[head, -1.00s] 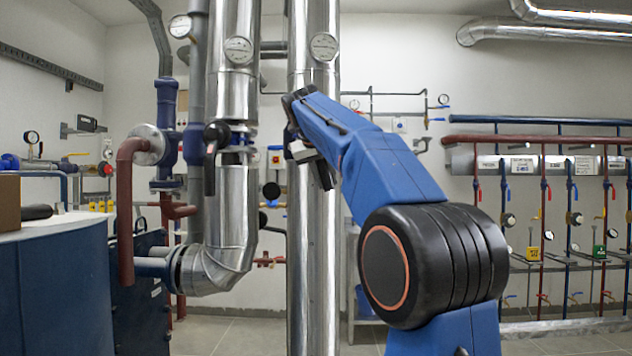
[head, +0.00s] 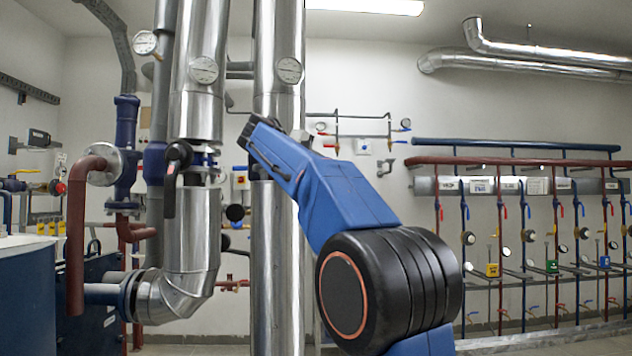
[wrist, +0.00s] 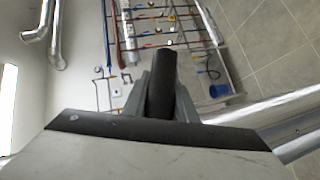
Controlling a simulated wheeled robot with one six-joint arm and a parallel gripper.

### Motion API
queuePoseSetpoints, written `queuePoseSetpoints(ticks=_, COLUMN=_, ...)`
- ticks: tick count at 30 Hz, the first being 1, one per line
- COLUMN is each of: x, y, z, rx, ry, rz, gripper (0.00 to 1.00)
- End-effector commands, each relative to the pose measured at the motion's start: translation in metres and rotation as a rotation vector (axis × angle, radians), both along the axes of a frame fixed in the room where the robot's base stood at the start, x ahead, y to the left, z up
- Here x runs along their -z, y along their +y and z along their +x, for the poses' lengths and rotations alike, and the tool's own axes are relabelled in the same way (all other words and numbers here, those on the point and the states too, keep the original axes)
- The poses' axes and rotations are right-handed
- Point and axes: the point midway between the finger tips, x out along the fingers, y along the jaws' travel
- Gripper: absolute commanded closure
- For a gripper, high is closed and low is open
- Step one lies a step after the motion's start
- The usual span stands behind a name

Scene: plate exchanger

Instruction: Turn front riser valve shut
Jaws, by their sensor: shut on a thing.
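In the wrist view, the grey fingers of my gripper (wrist: 160,98) are closed on the sides of a black lever (wrist: 161,75), which stands out between them. The lever's pivot and the valve body under it are hidden. In the head view my gripper is hidden behind my blue arm, whose far end overlaps the right silver riser (head: 277,220). A second valve (head: 178,152) sits on the left silver riser (head: 196,100). Its black handle (head: 169,196) hangs down along the pipe, apart from my arm.
A red elbow pipe (head: 76,230) and a blue-white tank (head: 26,295) stand at the left. A manifold (head: 530,186) with several small valves lines the right wall. Silver pipe (wrist: 285,115) runs close at the lower right of the wrist view.

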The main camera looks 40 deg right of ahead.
Motion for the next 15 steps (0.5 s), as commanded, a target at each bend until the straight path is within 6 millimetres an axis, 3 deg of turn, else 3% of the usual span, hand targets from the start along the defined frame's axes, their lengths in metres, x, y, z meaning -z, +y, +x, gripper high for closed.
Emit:
queuePoseSetpoints(ticks=6, x=-0.025, y=-0.005, z=-0.004, rx=0.001, ry=0.091, rz=-0.138, gripper=1.0)
queuePoseSetpoints(ticks=15, x=-0.045, y=-0.006, z=-0.005, rx=-0.001, ry=0.168, rz=-0.252, gripper=1.0)
